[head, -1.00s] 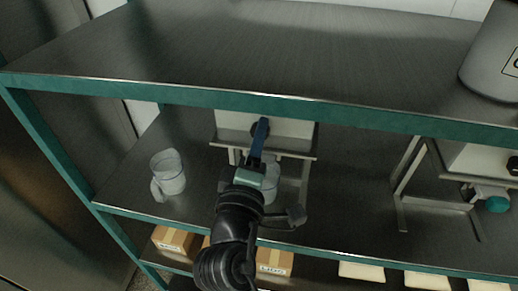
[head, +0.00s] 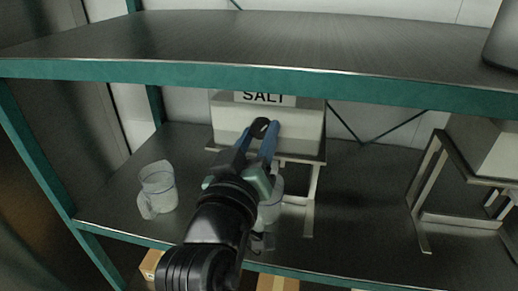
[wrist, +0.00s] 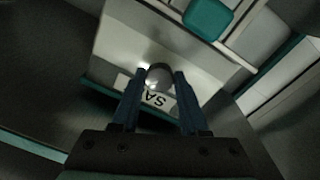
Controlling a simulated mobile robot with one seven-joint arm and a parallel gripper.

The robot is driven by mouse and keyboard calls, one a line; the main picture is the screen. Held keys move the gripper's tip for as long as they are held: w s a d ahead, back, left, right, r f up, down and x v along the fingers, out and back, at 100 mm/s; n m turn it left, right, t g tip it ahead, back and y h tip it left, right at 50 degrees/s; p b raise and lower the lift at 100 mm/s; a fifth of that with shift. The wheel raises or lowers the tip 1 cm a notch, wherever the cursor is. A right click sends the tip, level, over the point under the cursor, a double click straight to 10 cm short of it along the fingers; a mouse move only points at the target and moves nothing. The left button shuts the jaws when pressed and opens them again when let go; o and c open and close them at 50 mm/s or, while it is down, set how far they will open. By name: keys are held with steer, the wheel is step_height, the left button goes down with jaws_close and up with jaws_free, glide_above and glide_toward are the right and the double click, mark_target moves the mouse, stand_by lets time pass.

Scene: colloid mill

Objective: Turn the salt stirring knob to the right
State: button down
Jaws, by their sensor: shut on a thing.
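The salt dispenser (head: 228,122) is a pale box with a "SALT" label (head: 262,98), standing on a metal stand on the middle shelf. Its stirring knob (head: 263,124) is small, dark and round, on the front face below the label. My gripper (head: 267,130) is shut on the knob, with one blue finger on each side of it. In the wrist view the knob (wrist: 158,77) shows between the fingertips (wrist: 158,80). The label (wrist: 157,99) is upside down there and partly covered by the fingers.
A clear pitcher (head: 158,188) stands left on the shelf. Another pitcher (head: 271,207) stands below the dispenser, partly behind my gripper. The upper shelf's teal edge (head: 300,80) runs close above the knob. A second stand (head: 430,190) is at right.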

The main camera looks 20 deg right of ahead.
steer(key=m+b, duration=0.4)
steer(key=m, duration=0.1)
steer(key=shift+a+f+m, duration=0.1)
steer(key=shift+f+m, duration=0.05)
steer(key=shift+m, duration=0.25)
steer(key=shift+m+g+b, duration=0.4)
steer(key=shift+m+b, duration=0.85)
steer(key=shift+m, duration=1.05)
steer(key=shift+c, duration=2.1)
jaws_free()
steer(key=shift+r, duration=0.2)
steer(key=b+v, duration=0.2)
steer(key=v, duration=1.1)
